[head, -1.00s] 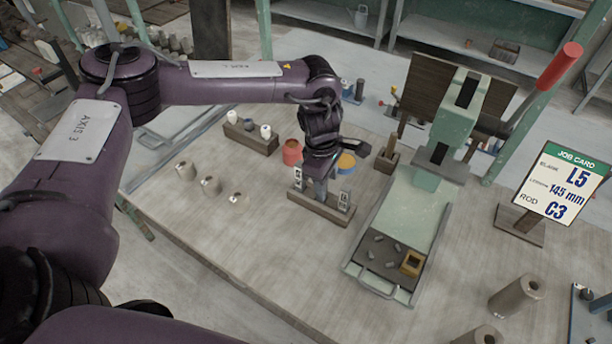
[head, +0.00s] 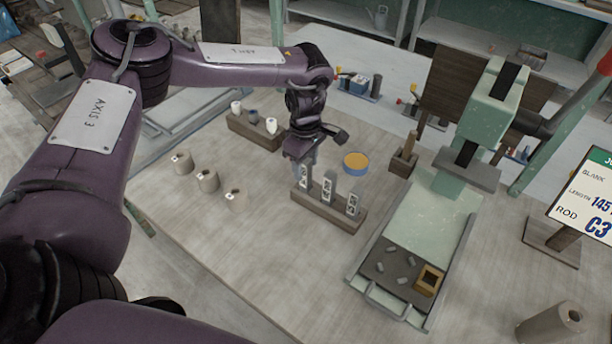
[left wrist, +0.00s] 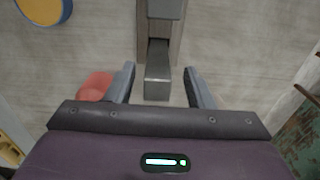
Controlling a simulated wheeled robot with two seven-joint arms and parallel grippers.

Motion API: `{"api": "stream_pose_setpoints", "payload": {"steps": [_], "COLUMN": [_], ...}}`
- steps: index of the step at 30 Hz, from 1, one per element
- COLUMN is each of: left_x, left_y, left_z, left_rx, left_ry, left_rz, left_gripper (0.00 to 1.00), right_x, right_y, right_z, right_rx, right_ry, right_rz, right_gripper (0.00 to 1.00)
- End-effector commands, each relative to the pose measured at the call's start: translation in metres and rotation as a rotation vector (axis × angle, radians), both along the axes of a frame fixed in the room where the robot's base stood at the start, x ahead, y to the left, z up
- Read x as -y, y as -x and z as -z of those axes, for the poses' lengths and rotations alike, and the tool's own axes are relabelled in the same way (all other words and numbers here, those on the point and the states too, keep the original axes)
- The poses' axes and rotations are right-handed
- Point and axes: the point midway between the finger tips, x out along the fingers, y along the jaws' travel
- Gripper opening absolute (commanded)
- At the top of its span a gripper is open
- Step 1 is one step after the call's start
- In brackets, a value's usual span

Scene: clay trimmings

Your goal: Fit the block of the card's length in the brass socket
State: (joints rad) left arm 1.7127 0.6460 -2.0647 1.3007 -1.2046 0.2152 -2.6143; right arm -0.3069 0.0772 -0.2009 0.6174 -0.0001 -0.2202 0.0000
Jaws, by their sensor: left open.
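Three grey labelled blocks stand upright in a wooden rack (head: 335,216): a left block (head: 305,178), a middle block (head: 328,187) and a right block (head: 353,205). My left gripper (head: 301,160) is open at the left block's top. In the left wrist view a grey block (left wrist: 158,82) lies between the open fingers (left wrist: 163,88); contact cannot be told. The brass socket (head: 429,280) sits on the dark plate of the green press, apart from the gripper. The job card (head: 594,195) is cut by the right edge; "145" and "C3" show. My right gripper is out of view.
The green press (head: 437,215) stands right of the rack, with small grey pieces on its plate. A yellow-topped blue disc (head: 356,162) lies behind the rack. Several clay-coloured cylinders (head: 207,180) stand at left. A red object (left wrist: 96,87) is beside the fingers. The front left tabletop is clear.

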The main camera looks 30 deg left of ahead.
Motion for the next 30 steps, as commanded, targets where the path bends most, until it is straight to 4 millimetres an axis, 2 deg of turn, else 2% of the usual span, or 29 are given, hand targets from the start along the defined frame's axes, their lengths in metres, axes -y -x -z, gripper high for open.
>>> {"api": "stream_pose_setpoints", "payload": {"steps": [2,7,15,26,30], "left_x": [-0.001,-0.001,-0.001,-0.001,-0.001], "left_y": [-0.001,-0.002,-0.003,-0.003,-0.003], "left_z": [0.009,0.032,0.037,0.036,0.036], "left_rx": [-0.005,-0.003,0.000,-0.001,0.000], "left_ry": [-0.002,0.000,0.000,0.000,0.001], "left_rz": [-0.001,-0.001,-0.001,-0.001,-0.001], "left_gripper": [0.48,0.48,0.48,0.02,0.00], "right_x": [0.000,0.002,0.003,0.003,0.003], "right_y": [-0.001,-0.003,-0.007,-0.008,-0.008], "right_z": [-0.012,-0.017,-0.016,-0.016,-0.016], "right_rx": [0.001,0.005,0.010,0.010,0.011], "right_ry": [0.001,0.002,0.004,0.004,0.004], "right_rz": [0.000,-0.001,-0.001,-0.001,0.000], "right_gripper": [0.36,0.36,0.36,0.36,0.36]}}
